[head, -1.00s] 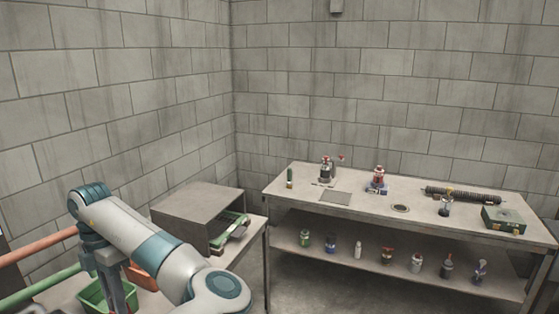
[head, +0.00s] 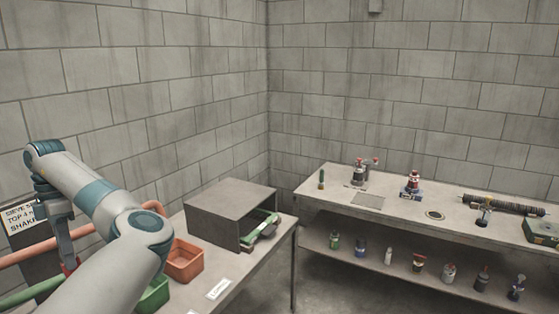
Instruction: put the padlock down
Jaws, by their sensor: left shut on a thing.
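My left arm comes in from the left, and its gripper (head: 68,262) hangs down beside the left-hand table. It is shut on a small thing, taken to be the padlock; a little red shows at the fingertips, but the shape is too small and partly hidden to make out. My right gripper is not in view.
The near table (head: 258,262) bears a grey open-fronted box (head: 230,205), an orange bin (head: 184,262), a green bin (head: 153,296) and a white label (head: 219,289). A green-framed item (head: 262,229) sticks out of the box. A long bench (head: 395,210) with tools stands behind right.

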